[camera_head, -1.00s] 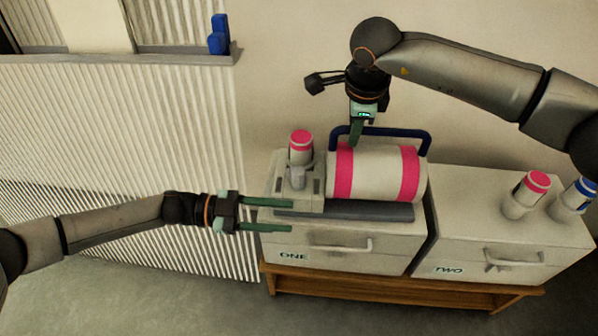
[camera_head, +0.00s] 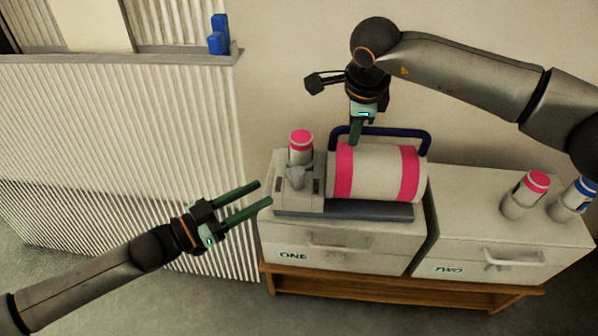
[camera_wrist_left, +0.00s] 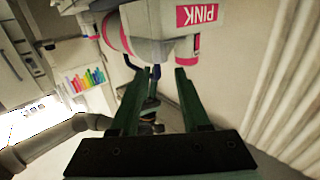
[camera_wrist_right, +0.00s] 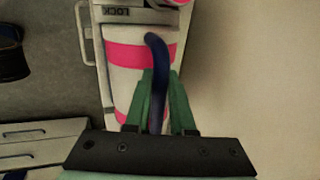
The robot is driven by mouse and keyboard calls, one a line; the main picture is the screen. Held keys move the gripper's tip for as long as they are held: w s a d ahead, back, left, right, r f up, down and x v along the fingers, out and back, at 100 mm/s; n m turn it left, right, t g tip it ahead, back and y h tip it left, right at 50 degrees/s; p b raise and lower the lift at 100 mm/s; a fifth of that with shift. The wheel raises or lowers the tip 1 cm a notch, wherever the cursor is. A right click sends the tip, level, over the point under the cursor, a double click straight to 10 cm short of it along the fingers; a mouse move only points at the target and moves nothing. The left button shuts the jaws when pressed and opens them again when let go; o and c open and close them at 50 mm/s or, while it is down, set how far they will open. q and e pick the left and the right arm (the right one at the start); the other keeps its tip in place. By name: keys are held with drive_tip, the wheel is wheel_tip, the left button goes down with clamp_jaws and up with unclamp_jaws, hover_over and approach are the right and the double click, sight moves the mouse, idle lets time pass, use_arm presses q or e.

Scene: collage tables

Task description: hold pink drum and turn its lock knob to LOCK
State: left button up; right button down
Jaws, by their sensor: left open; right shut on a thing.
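The pink drum (camera_head: 376,174) is white with two pink bands and lies on its side in a grey cradle on the cabinet marked ONE. A grey block with the small grey lock knob (camera_head: 296,178) is at its left end; the knob's setting is too small to tell. My right gripper (camera_head: 355,143) is shut on the drum's dark blue handle (camera_wrist_right: 157,70). My left gripper (camera_head: 264,193) is open and empty, left of the knob block and apart from it. A PINK label (camera_wrist_left: 197,14) shows in the left wrist view.
Cabinet TWO (camera_head: 470,240) on the right bears another pink-topped canister (camera_head: 530,190) and a blue-topped one (camera_head: 574,200). A corrugated panel (camera_head: 120,150) stands behind my left arm.

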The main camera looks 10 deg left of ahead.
sight(293, 177)
use_arm(q)
drive_tip(key=x, duration=1.1)
clamp_jaws()
